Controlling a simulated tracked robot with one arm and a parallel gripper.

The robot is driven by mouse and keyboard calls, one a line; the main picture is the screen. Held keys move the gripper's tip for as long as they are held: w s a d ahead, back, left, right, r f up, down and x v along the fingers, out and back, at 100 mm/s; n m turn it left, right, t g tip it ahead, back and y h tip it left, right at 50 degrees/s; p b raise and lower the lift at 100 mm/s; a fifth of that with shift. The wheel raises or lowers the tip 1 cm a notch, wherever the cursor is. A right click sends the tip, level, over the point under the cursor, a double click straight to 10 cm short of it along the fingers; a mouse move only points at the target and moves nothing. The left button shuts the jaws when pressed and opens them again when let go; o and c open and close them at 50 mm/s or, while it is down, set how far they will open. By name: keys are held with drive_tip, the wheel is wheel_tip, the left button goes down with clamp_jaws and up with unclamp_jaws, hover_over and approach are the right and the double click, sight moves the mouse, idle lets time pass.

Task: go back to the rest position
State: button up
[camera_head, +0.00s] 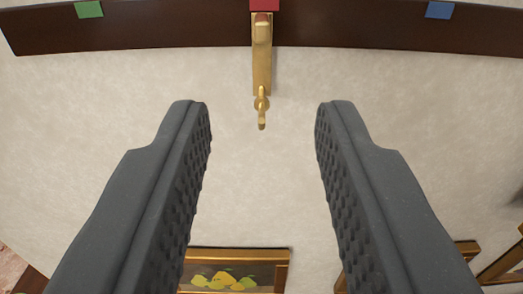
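My gripper (263,110) is open, with its two dark grey, ridged fingers wide apart and nothing between them. Above the gap in the picture, a brass hook (262,60) sits on a dark wooden board (170,28), at the red square (264,5). The hook's curled tip ends just above the gap between the fingertips, apart from both of them in the picture. The distance in depth is hard to tell.
A green square (89,9) and a blue square (439,10) mark the board left and right. Below is pale plaster wall (262,190). A gold-framed picture of yellow fruit (235,275) shows at the bottom, with more gilded frames (505,265) at lower right.

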drive_tip(key=s+d+f+g+b, duration=0.1)
drive_tip(key=s+d+f+b, duration=0.2)
drive_tip(key=s+d+f, duration=0.2)
drive_tip(key=s+d+f+g+b, duration=0.1)
drive_tip(key=s+d+f+b, duration=0.3)
drive_tip(key=d+f, duration=0.8)
drive_tip(key=shift+s+f+g+h, duration=0.3)
drive_tip(key=shift+s+f, duration=0.55)
drive_tip(key=shift+f, duration=0.05)
drive_tip(key=shift+d, duration=0.1)
